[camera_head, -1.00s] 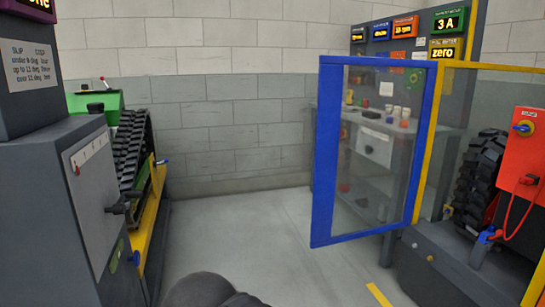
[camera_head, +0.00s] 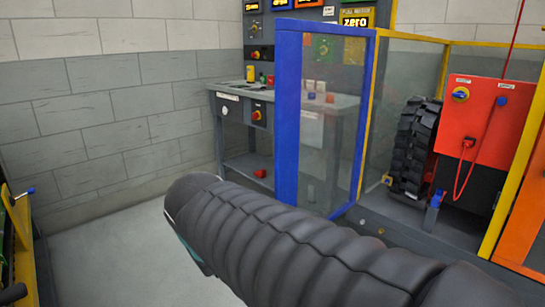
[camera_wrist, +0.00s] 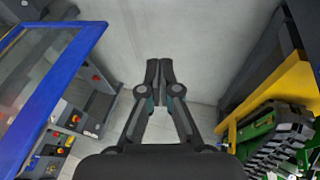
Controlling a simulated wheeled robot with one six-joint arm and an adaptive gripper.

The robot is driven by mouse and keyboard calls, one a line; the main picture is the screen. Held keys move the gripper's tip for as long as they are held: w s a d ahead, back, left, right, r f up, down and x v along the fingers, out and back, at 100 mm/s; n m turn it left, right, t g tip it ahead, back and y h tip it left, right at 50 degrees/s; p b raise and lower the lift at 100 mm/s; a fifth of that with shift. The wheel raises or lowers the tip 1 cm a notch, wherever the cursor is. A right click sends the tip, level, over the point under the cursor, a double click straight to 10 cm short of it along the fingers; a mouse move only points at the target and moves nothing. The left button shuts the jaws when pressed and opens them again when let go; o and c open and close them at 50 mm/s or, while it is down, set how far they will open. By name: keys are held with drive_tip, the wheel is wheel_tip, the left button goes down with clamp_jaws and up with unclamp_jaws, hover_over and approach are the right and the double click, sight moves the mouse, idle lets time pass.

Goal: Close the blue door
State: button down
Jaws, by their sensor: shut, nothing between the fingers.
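The blue door (camera_head: 287,120) is a blue frame with a clear pane. It stands open in the middle of the head view, swung out from the yellow-framed enclosure (camera_head: 365,115) on its right. My arm hides part of its lower edge. In the wrist view, the blue door frame (camera_wrist: 55,92) runs slantwise along the left side. My gripper (camera_wrist: 159,68) is shut and empty over the grey floor, to the right of the door and visibly apart from it. The gripper's fingers do not show in the head view.
A grey workbench (camera_head: 228,95) with buttons stands behind the door. A red box (camera_head: 480,115) with a cable and a black track (camera_head: 412,145) are at right. A yellow-framed green tracked carrier (camera_wrist: 272,135) is right in the wrist view. Floor between is clear.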

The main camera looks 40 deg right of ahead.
drive_tip(key=w+d+r+m+g+h+b, duration=0.1)
drive_tip(key=w+d+r+g+h+b, duration=0.15)
drive_tip(key=w+d+h, duration=0.55)
drive_tip(key=w+d+r+g+h+b, duration=0.25)
drive_tip(key=w+d, duration=0.25)
drive_tip(key=w, duration=0.6)
drive_tip(key=w+d+r+m+g+h+b, duration=0.1)
drive_tip(key=w+d+r+g+h, duration=0.2)
drive_tip(key=w+d, duration=0.55)
drive_tip(key=s+d+t+h, duration=0.1)
drive_tip(key=s+d, duration=0.3)
drive_tip(key=d, duration=0.4)
drive_tip(key=shift+d+f, duration=0.15)
drive_tip(key=shift+d, duration=0.1)
